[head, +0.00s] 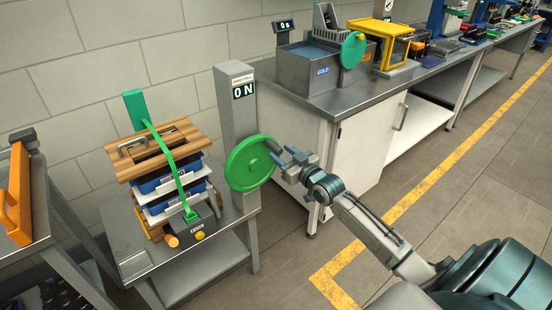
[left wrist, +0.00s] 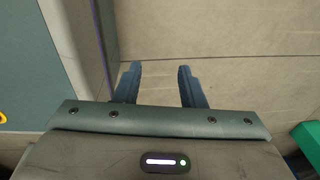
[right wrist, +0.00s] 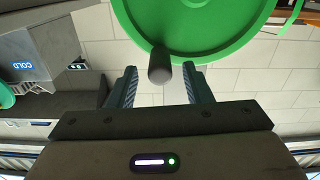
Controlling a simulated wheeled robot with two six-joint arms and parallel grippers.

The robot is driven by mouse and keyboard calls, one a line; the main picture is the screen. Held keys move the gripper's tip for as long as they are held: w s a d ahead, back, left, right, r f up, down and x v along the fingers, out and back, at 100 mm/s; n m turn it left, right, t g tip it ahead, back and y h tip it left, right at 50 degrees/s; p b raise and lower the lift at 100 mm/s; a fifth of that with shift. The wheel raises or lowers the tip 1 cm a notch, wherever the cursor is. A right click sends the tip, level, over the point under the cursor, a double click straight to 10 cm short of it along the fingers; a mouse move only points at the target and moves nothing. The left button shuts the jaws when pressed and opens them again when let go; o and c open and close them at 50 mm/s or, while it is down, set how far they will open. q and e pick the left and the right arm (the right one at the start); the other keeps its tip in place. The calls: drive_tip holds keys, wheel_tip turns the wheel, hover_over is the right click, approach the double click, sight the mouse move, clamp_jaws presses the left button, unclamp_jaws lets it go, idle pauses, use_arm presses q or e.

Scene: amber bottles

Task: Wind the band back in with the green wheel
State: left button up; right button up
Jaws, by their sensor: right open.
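The green wheel (head: 240,172) is mounted on the side of a grey post (head: 236,115) whose display reads "0 N". The green band (head: 168,152) runs from a green upright piece (head: 135,105) over a stack of boards and blue boxes to a fitting (head: 190,215) at the front. My right gripper (head: 279,156) is open beside the wheel. In the right wrist view the wheel's grey knob (right wrist: 159,66) shows near the open fingertips, roughly between them; whether it touches them I cannot tell. My left gripper (left wrist: 158,68) is open and empty in the left wrist view.
The stack (head: 160,150) stands on a small metal table (head: 215,252), with an orange knob (head: 172,240) in front. A workbench (head: 395,72) with a second green wheel (head: 353,50) stands behind my right gripper. The floor at right is clear.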

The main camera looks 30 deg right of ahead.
drive_tip(key=shift+w+f+b, duration=0.2)
drive_tip(key=shift+w+b, duration=0.8)
drive_tip(key=shift+w, duration=0.25)
use_arm(q)
drive_tip(key=shift+w+d+f+b, duration=0.1)
drive_tip(key=shift+w+f+b, duration=0.15)
drive_tip(key=shift+w, duration=0.9)
drive_tip(key=shift+w+f+b, duration=0.1)
drive_tip(key=shift+w+f, duration=0.1)
drive_tip(key=shift+w, duration=0.9)
use_arm(e)
drive_tip(key=shift+w+a+r, duration=0.1)
drive_tip(key=shift+w+r, duration=0.1)
drive_tip(key=shift+w, duration=0.3)
clamp_jaws()
